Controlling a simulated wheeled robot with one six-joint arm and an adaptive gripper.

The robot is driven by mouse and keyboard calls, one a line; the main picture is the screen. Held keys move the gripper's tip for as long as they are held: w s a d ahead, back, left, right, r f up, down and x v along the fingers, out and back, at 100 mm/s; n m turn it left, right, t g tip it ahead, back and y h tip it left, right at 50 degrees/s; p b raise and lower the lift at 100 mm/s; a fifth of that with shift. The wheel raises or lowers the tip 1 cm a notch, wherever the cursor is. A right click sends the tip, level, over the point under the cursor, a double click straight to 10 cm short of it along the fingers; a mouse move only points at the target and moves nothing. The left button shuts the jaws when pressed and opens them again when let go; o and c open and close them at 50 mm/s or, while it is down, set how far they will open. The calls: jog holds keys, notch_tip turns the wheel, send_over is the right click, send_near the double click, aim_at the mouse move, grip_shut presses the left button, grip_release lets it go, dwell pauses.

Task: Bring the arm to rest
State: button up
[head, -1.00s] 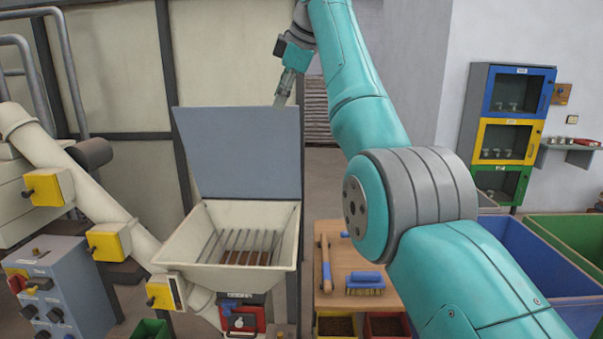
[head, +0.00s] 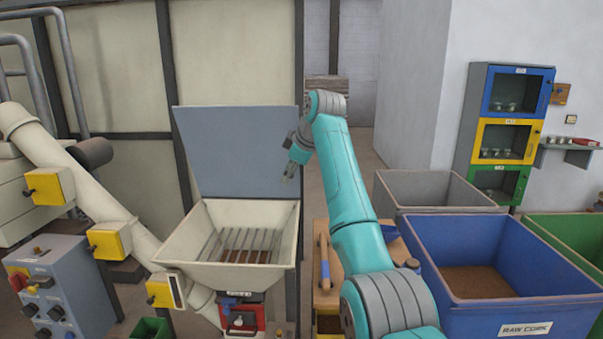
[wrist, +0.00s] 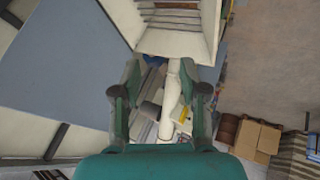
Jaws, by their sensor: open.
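My gripper (head: 289,178) is in the head view, in front of the right part of the hopper's raised grey lid (head: 240,150), above the hopper's back right corner. It points down and is small in this view. In the wrist view my gripper (wrist: 160,100) shows two fingers spread apart with nothing between them. The hopper (head: 190,235) stands open below and to the left, with a bar grate (head: 240,240) inside. Part of the hopper (wrist: 200,45) also shows at the top of the wrist view.
A blue bin (head: 500,312) marked raw cork and a grey bin (head: 440,190) stand right of my arm. A wooden bench with a handled tool (head: 325,262) is partly hidden behind my arm. Stacked blue, yellow and green cabinets (head: 505,140) are on the right wall.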

jog(key=s+d+f+m+t, duration=0.1)
jog(key=d+f, duration=0.1)
jog(key=f, duration=0.9)
jog(key=s+d+f+m, duration=0.1)
jog(key=d+f+m, duration=0.1)
jog(key=f, duration=0.9)
jog(key=s+d+f+m+t, duration=0.1)
jog(key=d+f, duration=0.1)
jog(key=f, duration=0.9)
jog(key=s+d+f+m+t+h, duration=0.15)
jog(key=s+d+f, duration=0.25)
jog(key=s+f, duration=0.7)
jog(key=s+d+f+m+t+h, duration=0.1)
jog(key=s+d+f+m, duration=0.25)
jog(key=s+f, duration=0.7)
jog(key=s+d+f+m+t+h, duration=0.1)
jog(key=s+d+m, duration=0.15)
jog(key=s, duration=1.15)
jog(key=s+d+f+m+t, duration=0.1)
jog(key=s+d, duration=0.2)
jog(key=s, duration=1.1)
jog(key=s+d+r+m+t, duration=0.2)
jog(key=s+r+m, duration=0.1)
jog(key=s+r, duration=1.7)
jog(key=s+h, duration=0.1)
jog(key=s, duration=0.1)
jog(key=shift+s+d+r, duration=0.2)
jog(key=shift+s+d, duration=0.1)
jog(key=shift+s, duration=0.05)
